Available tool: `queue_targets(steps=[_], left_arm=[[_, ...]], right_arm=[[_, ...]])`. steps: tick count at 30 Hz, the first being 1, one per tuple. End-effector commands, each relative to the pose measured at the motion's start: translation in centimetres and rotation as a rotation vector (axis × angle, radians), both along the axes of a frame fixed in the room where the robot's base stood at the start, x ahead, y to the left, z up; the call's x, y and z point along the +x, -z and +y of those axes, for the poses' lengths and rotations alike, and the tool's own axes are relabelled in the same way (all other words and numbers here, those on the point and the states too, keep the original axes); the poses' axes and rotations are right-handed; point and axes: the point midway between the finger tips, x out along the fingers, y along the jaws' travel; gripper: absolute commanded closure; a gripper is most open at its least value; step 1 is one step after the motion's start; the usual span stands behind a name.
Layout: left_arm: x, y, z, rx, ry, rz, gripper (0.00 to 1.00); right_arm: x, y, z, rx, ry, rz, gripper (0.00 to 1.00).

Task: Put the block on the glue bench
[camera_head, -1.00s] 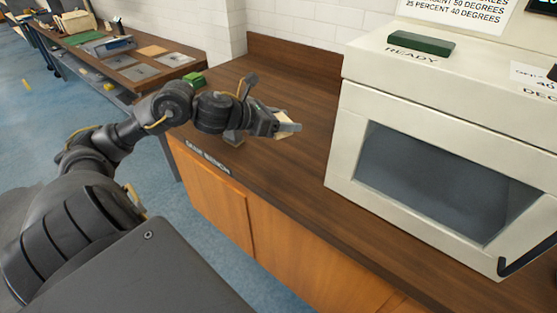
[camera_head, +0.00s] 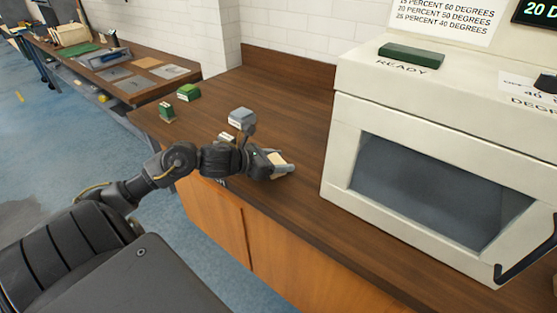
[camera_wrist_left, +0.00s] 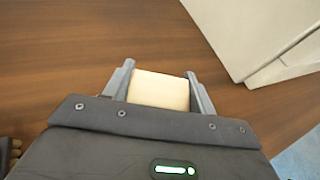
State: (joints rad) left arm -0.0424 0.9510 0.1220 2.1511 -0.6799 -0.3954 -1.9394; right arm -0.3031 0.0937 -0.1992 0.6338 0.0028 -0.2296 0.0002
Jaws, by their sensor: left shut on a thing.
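A pale wooden block (camera_wrist_left: 159,91) sits between the two fingers of my left gripper (camera_wrist_left: 160,88) in the left wrist view. In the head view the left gripper (camera_head: 282,164) is shut on the block, over the brown wooden bench top (camera_head: 215,100) and left of the large white machine. The fingers and wrist partly hide the block there. I cannot tell whether the block touches the bench top. Which bench is the glue bench I cannot tell from these frames. My right gripper is not in view.
Green blocks (camera_head: 188,91) and a grey-topped block (camera_head: 241,119) stand on the bench beyond my arm. The white machine (camera_head: 345,115) bears a green block (camera_head: 411,56) on top. Another bench (camera_head: 125,98) with flat plates stands at the back left. Blue floor lies between.

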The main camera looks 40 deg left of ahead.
Motion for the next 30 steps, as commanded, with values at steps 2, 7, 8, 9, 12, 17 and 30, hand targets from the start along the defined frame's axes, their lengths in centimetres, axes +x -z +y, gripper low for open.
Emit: queue_targets(steps=[2,7,8,9,12,17,30], left_arm=[[0.0,-0.1,0.0,0.000,0.000,-0.001,0.68],[0.0,0.1,0.0,0.000,0.000,-0.001,0.68],[0.0,0.2,0.0,0.000,0.000,-0.001,0.68],[0.0,0.3,0.0,0.000,0.000,-0.001,0.68],[0.0,0.1,0.0,0.001,0.000,0.000,0.31],[0.0,0.1,0.0,0.001,0.000,0.000,0.22],[-1.7,-0.5,0.7,0.004,-0.002,0.002,0.22]], right_arm=[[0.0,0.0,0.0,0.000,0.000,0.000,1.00],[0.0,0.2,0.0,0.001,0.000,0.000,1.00],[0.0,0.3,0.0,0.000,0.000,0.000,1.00],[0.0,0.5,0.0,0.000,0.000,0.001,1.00],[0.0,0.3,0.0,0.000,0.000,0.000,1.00],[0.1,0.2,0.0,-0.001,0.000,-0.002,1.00],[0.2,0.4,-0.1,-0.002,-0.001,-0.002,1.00]])
